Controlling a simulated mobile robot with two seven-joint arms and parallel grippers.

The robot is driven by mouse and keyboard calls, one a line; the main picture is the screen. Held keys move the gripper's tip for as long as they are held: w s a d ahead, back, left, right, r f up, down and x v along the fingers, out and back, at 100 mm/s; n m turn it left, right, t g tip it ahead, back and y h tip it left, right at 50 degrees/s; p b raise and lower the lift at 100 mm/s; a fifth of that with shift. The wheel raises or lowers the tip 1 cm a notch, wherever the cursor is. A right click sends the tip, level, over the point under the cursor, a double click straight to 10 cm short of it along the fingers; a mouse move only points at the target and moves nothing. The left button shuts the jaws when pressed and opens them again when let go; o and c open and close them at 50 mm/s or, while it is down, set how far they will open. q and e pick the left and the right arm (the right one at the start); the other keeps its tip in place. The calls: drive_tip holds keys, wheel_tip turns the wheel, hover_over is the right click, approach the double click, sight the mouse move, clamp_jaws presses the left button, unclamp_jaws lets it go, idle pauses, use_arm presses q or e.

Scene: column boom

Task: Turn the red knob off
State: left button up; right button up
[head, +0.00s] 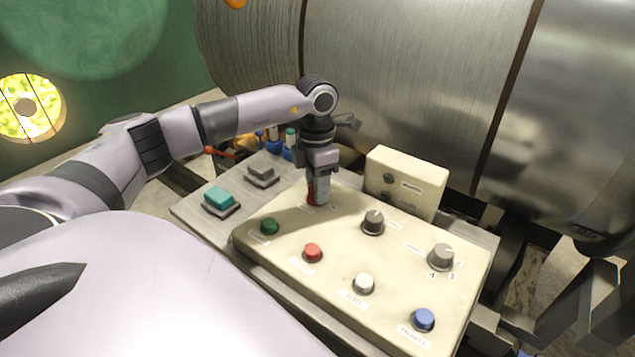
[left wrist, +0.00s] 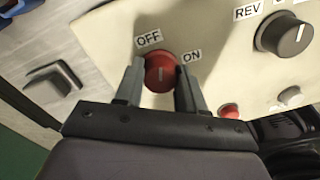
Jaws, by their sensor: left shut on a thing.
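The red knob (left wrist: 160,73) sits on the cream control panel (head: 320,250), between an OFF label (left wrist: 149,38) at its upper left and an ON label (left wrist: 191,55) at its right in the left wrist view. Its white mark points roughly straight up in that view, between the two labels. In the head view the red knob (head: 311,195) is mostly hidden behind my left gripper (head: 318,196). My left gripper points down, with one finger on each side of the knob, shut on it; its fingers show in the left wrist view (left wrist: 160,88). My right gripper is not in view.
The panel also bears a green button (head: 269,226), a red button (head: 312,252), a white button (head: 364,283), a blue button (head: 423,319) and grey dials (head: 373,222). A cream box (head: 405,182) stands behind. A large metal drum (head: 400,80) closes off the back.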

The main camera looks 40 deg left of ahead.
use_arm(q)
drive_tip(key=shift+r+n, duration=0.1)
drive_tip(key=shift+n, duration=1.6)
drive_tip(key=shift+a+p, duration=0.1)
drive_tip(key=shift+p, duration=0.2)
drive_tip(key=o, duration=1.1)
drive_tip(key=shift+c, duration=0.2)
wheel_tip(320, 180, up, 7)
drive_tip(key=shift+a+r+b, duration=0.1)
drive_tip(key=shift+b, duration=0.35)
